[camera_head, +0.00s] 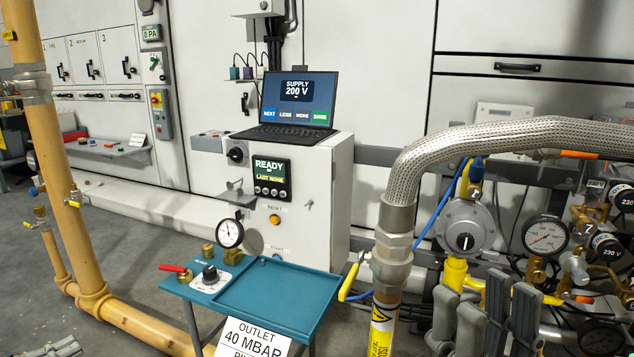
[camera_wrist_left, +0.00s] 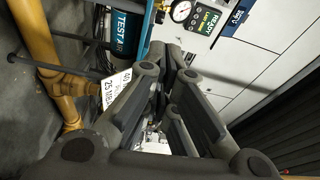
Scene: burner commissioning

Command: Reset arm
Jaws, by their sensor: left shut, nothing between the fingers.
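My left gripper (camera_head: 55,347) shows only in part at the bottom left corner of the head view, low over the grey floor. In the left wrist view my left gripper (camera_wrist_left: 177,60) has its dark fingers brought together at the tips, with nothing between them. My right gripper (camera_head: 482,310) is at the lower right of the head view, in front of the gauges and valves. Its grey finger links stand upright, and its opening is unclear. No held object can be made out there.
A teal table (camera_head: 270,298) with a gauge (camera_head: 230,233) stands at centre. Behind it is a white cabinet (camera_head: 325,195) carrying a laptop (camera_head: 297,100). A yellow pipe (camera_head: 60,140) rises at left, and a braided hose (camera_head: 450,148) arches at right. Bare floor lies between pipe and table.

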